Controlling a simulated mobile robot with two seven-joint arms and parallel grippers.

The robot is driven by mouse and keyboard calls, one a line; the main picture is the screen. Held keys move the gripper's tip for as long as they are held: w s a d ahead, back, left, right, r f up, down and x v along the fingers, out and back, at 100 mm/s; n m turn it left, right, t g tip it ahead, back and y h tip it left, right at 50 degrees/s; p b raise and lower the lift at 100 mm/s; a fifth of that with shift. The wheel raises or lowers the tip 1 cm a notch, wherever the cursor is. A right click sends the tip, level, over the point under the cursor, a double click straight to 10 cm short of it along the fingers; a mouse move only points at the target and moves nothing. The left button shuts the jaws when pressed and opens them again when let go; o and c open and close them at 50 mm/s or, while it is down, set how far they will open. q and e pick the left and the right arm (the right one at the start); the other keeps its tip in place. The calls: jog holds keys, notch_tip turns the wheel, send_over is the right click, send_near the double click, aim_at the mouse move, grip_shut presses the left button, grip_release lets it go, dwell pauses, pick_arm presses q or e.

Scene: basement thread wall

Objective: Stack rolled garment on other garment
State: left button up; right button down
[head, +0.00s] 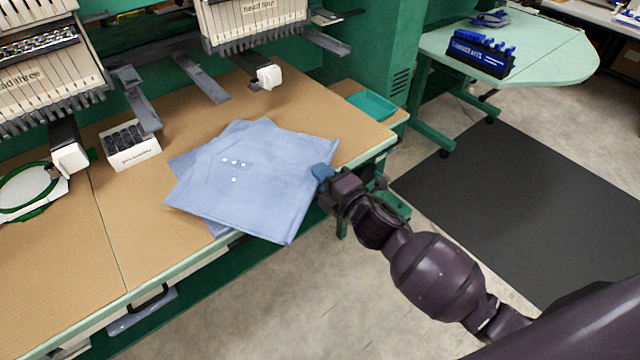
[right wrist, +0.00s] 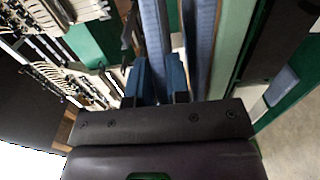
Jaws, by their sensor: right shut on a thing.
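A light blue garment (head: 255,185) lies flat, not rolled, with several small white dots on it. It lies partly over another light blue garment (head: 187,165), whose edges show at its left and lower left. Both are on the brown tabletop, and the near corner reaches past the front edge. My right gripper (head: 322,174) is at the right edge of the upper garment, its blue fingers shut on it. In the right wrist view, blue cloth (right wrist: 155,30) runs up from between the fingers (right wrist: 156,80). My left gripper is not in view.
A white box of dark spools (head: 130,147) and an embroidery hoop (head: 30,190) are on the table to the left. Machine heads (head: 250,22) overhang the back. A teal tray (head: 372,106) is at the right end. Bare tabletop (head: 300,100) lies behind the garments.

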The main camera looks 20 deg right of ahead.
jog(key=shift+f+b, duration=0.3)
jog(key=shift+f, duration=1.05)
jog(key=shift+f, duration=0.15)
jog(key=c, duration=1.1)
grip_release()
jog(key=v, duration=1.2)
jog(key=shift+p, duration=0.35)
